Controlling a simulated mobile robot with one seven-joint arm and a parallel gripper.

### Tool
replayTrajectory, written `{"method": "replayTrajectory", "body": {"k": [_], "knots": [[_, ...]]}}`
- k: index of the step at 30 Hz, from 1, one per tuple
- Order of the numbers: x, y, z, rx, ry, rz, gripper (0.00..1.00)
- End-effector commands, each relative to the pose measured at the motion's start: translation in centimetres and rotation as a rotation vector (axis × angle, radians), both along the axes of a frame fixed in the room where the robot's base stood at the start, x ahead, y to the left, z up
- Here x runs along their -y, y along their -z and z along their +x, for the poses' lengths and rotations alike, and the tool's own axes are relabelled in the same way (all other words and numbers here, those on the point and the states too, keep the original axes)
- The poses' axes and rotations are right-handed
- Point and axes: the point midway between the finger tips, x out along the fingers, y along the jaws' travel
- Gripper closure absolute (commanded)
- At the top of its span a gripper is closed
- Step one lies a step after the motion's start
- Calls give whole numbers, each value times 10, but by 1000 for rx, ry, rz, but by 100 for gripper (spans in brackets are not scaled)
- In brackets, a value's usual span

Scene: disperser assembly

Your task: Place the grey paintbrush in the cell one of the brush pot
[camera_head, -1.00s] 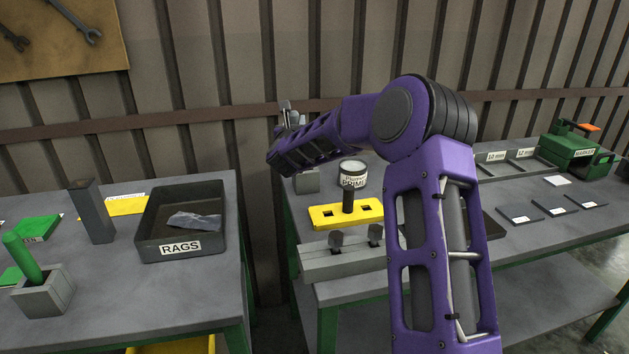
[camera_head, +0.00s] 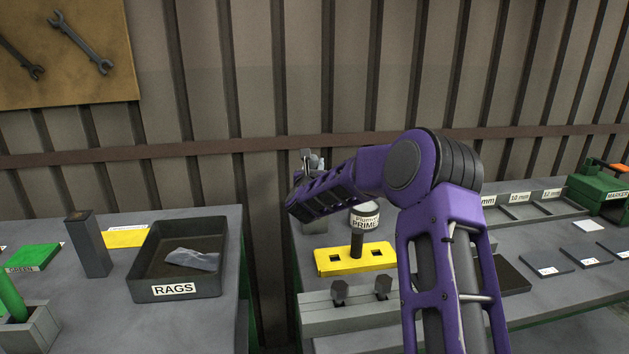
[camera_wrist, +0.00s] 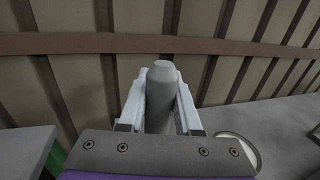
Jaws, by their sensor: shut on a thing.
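My gripper (camera_head: 312,162) is at the far end of my purple arm, near the back wall above the right bench. In the wrist view its two pale fingers (camera_wrist: 160,98) are shut on a grey, round-ended piece (camera_wrist: 162,72), taken to be the grey paintbrush; only its end shows.
A primer tin (camera_head: 365,217), a yellow plate (camera_head: 330,268) with square holes and a grey clamp block (camera_head: 335,316) stand near my arm. A rags tray (camera_head: 145,288) is on the left bench. A gap separates the benches.

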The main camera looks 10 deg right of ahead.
Motion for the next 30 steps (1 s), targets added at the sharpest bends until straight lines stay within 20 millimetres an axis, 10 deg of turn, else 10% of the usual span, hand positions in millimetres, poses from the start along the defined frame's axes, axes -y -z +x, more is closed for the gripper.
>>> {"method": "replayTrajectory", "body": {"k": [20,21,26,30], "knots": [[0,39,0,1,0,0,100],[0,39,0,0,0,0,66],[0,38,0,0,0,0,37],[0,38,0,0,0,0,37]]}}
